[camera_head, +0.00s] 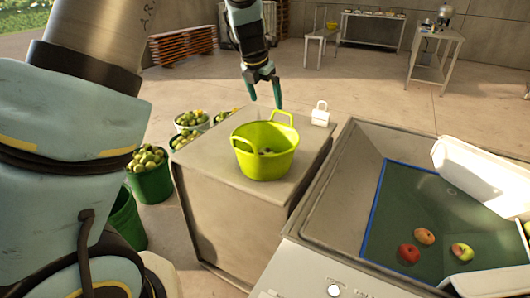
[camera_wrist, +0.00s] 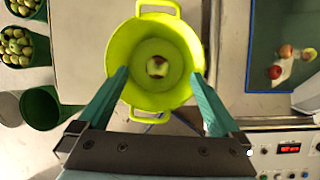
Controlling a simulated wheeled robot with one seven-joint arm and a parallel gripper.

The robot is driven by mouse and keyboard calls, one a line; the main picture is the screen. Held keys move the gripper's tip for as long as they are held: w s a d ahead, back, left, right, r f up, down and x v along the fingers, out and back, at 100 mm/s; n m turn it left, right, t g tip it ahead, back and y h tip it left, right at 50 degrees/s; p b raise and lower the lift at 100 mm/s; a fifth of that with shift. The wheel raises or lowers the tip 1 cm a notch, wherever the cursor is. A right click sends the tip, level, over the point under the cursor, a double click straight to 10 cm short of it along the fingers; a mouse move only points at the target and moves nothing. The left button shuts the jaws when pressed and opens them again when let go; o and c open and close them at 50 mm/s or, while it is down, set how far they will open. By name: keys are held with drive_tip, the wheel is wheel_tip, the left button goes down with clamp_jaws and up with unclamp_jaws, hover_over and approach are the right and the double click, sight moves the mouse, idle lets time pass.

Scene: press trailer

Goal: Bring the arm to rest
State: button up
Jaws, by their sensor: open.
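My gripper (camera_head: 264,92) is raised above the far side of a grey stand (camera_head: 215,163), its green fingers apart and pointing down, with nothing between them. In the wrist view my gripper (camera_wrist: 161,82) shows its two fingers spread over a yellow-green tub with two handles (camera_wrist: 125,55). The tub (camera_head: 265,165) stands upright on the stand, below and apart from the fingers. An apple (camera_wrist: 157,67), red and pale, lies at the bottom of the tub.
A grey machine with a sunken green bed (camera_head: 410,215) stands at the right, holding several apples. A small white padlock-shaped object (camera_head: 320,114) sits on the stand's back corner. Green buckets of fruit (camera_head: 150,178) stand left of the stand. Tables are far behind.

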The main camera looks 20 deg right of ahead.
drive_tip(key=v, duration=0.2)
drive_tip(key=shift+s+a+r, duration=0.1)
drive_tip(key=shift+a+r, duration=0.05)
drive_tip(key=shift+r, duration=0.25)
